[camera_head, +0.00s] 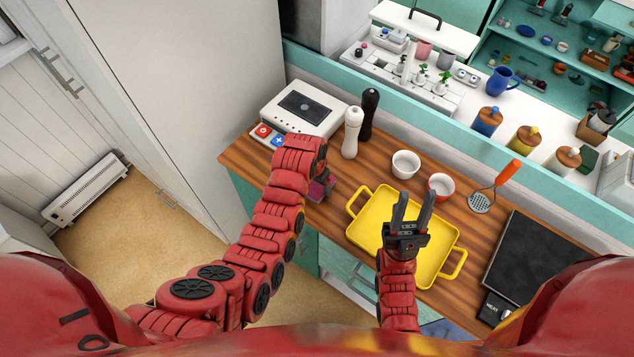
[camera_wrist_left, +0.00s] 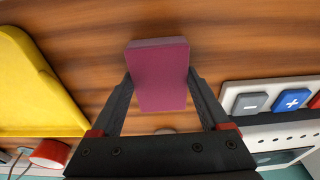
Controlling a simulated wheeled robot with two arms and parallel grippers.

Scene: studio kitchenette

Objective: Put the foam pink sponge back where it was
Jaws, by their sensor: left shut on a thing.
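The foam pink sponge (camera_wrist_left: 158,75) is a flat, dark pink block, held upright between the two fingers of my left gripper (camera_wrist_left: 160,92) in the left wrist view. The wooden counter (camera_wrist_left: 95,55) is behind it; I cannot tell whether the sponge touches it. In the head view the sponge (camera_head: 321,190) shows only partly, beside the end of my left arm near the counter's front left edge. My left gripper's fingers are mostly hidden there. My right gripper (camera_head: 411,208) is open and empty above the yellow tray (camera_head: 372,232).
A white scale-like appliance (camera_head: 304,106) with red and blue buttons stands behind my left gripper. White (camera_head: 352,132) and black (camera_head: 369,114) mills stand to its right. Two small bowls (camera_head: 405,164) (camera_head: 440,186) sit behind the tray. A slotted turner (camera_head: 482,200) and dark board (camera_head: 545,265) lie right.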

